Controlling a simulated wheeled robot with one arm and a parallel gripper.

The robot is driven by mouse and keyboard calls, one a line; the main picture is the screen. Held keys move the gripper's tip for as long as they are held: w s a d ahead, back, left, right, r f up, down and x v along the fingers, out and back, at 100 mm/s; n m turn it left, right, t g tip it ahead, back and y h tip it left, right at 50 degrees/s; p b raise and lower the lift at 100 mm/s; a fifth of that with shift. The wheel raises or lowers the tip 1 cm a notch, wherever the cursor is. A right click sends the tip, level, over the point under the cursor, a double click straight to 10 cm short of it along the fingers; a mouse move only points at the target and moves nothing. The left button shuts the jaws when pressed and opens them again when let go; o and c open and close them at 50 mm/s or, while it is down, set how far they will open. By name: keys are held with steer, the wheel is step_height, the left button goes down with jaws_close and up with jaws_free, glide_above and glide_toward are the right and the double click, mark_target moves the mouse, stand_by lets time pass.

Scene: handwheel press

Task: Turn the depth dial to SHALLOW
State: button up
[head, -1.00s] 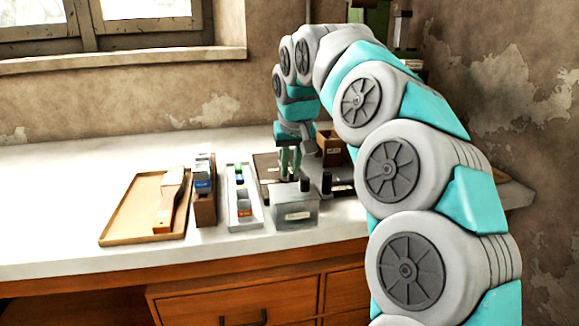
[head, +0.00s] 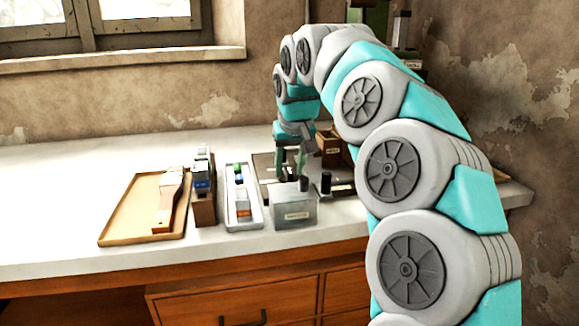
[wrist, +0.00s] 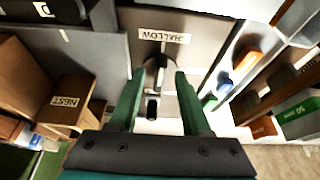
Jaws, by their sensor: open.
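In the head view my gripper (head: 290,163) is low over the grey press base (head: 265,167), behind a grey labelled box (head: 291,212); the dial is hidden there.
A white tray (head: 231,219) with small coloured items, a brown rack (head: 204,211) and a wooden tray (head: 117,236) with a brush stand to the left. A wooden box labelled "NEST" (wrist: 76,96) is close to my gripper.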

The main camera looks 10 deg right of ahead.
steer(key=v, duration=0.7)
steer(key=shift+s+r+b, duration=0.2)
steer(key=shift+r+b, duration=0.1)
steer(key=shift+r, duration=0.05)
